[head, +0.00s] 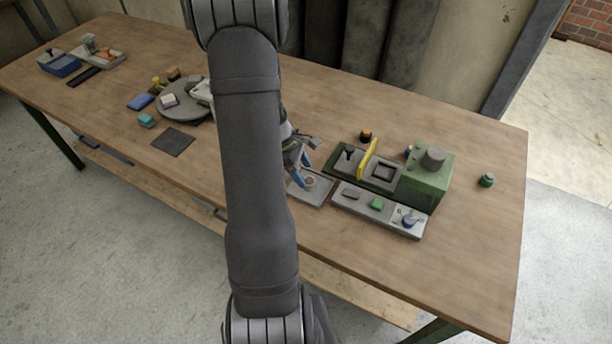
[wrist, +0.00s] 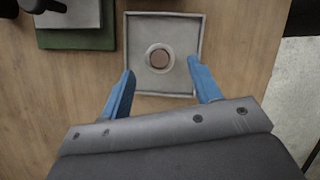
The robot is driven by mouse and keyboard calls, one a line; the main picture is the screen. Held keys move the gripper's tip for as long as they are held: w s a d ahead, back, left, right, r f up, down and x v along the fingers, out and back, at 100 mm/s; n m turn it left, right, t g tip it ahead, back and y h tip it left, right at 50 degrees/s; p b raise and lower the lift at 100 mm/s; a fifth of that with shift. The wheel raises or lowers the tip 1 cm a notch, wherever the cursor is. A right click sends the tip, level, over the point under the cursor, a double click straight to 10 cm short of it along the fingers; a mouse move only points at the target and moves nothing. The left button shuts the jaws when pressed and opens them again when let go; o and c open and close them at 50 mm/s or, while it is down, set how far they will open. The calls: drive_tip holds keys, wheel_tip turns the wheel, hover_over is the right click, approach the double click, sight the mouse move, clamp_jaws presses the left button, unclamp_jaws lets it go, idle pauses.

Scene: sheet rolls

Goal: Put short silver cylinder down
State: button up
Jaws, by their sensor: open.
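A short silver cylinder (wrist: 159,58), seen end-on as a pale ring with a brownish centre, stands in a square grey tray (wrist: 187,32). In the head view the tray (head: 318,200) lies on the table at the front middle, with the small cylinder (head: 310,182) partly beside my fingers. My gripper (wrist: 160,64) is open, its blue fingers on either side of the cylinder with clear gaps. In the head view my gripper (head: 303,180) is low over the tray, partly hidden by my arm.
To the right are a green machine (head: 428,178), a yellow upright plate (head: 367,160) and a grey strip tray (head: 345,205) with small parts. A dark flat mat (head: 172,141) lies left. The table's right end is mostly clear, apart from a green jar (head: 487,180).

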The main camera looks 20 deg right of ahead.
sight(308, 181)
drive_tip(key=v, duration=0.8)
drive_tip(key=shift+a+r, duration=0.2)
drive_tip(key=shift+r, duration=0.15)
drive_tip(key=shift+w+f, duration=0.1)
drive_tip(key=x, duration=1.2)
drive_tip(key=shift+d+f, duration=0.1)
drive_tip(key=shift+f, duration=0.05)
wheel_tip(308, 181, up, 3)
drive_tip(key=shift+f, duration=0.25)
drive_tip(key=shift+r, duration=0.85)
drive_tip(key=shift+f, duration=0.1)
